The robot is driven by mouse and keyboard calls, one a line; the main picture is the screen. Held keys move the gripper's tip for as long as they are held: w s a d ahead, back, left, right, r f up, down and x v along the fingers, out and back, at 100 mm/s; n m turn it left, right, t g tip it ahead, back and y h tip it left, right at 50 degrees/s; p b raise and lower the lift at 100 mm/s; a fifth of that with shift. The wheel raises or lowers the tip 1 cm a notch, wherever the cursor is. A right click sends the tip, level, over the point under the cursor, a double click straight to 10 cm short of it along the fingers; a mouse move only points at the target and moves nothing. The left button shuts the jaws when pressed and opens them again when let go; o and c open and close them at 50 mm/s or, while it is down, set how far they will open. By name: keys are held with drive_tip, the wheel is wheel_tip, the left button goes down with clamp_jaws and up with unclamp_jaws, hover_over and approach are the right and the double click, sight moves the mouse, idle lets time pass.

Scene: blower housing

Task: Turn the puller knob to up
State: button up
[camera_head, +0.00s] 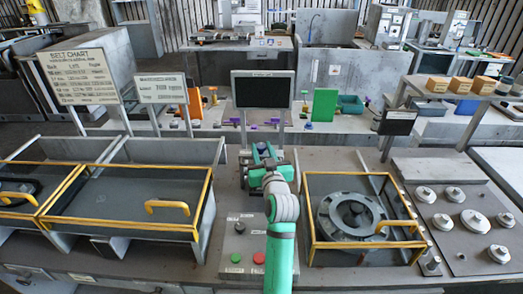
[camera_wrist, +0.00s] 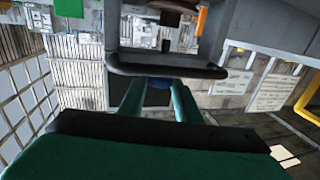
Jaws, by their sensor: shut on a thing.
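My gripper (camera_head: 263,151) reaches away from me over the middle of the bench, below a dark screen. In the wrist view, my two green fingers (camera_wrist: 158,92) stand apart with a small blue knob-like part (camera_wrist: 159,83) between their tips. My gripper is shut on this blue part, which also shows as a small dark-blue spot (camera_head: 263,147) in the head view. I cannot read its label or which way it points. A black knob (camera_head: 240,227) stands on the grey control panel (camera_head: 236,246), left of my arm and apart from my gripper.
A green button (camera_head: 236,258) and a red button (camera_head: 259,258) sit below the black knob. A dark screen (camera_head: 262,90) on posts stands beyond my gripper. Yellow-framed bays flank my arm: a covered one (camera_head: 130,199) left, a round housing (camera_head: 352,214) right.

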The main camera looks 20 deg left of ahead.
drive_tip(key=shift+n+g+y, duration=0.3)
drive_tip(key=shift+y, duration=0.1)
drive_tip(key=o, duration=1.1)
drive_tip(key=shift+c, duration=0.2)
